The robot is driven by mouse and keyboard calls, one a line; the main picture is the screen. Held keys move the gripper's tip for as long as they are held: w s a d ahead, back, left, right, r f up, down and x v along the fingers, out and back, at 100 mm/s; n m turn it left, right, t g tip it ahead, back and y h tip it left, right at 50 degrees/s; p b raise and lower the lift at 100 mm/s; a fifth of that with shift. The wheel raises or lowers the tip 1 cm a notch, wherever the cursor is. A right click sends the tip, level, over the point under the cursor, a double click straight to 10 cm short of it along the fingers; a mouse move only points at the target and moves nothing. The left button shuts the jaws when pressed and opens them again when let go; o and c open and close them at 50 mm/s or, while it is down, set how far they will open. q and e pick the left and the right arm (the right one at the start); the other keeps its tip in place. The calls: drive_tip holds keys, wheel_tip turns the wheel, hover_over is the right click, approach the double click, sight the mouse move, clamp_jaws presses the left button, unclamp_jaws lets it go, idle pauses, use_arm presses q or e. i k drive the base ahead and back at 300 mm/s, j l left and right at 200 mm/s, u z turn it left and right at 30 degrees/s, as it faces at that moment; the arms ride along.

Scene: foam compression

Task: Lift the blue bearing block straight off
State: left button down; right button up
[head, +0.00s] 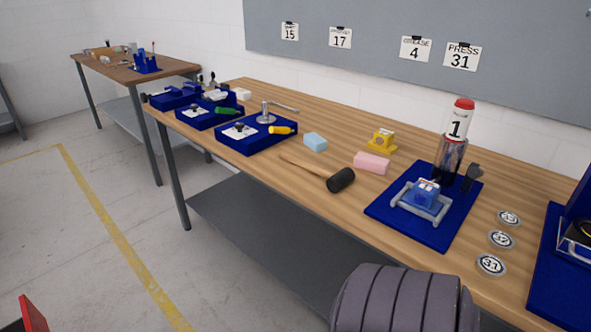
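The blue bearing block (426,192) sits upright within a light grey frame (408,205) on a dark blue base plate (449,232), right of the middle of the bench. It has a pale top with small markings. The block is small in this view, so I cannot tell exactly how it rests on the frame. Neither of my grippers shows in the head view, and nothing of mine is seen touching the block.
A clear cylinder with a red-topped cap marked 1 (457,122) stands just behind the block. A mallet (340,180), pink block (371,162), light blue block (315,141) and yellow bearing block (382,140) lie left. Numbered discs (500,239) lie right.

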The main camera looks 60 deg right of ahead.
sight(423, 196)
drive_tip(key=z, duration=2.85)
drive_tip(key=i+j, duration=0.05)
drive_tip(key=j, duration=0.05)
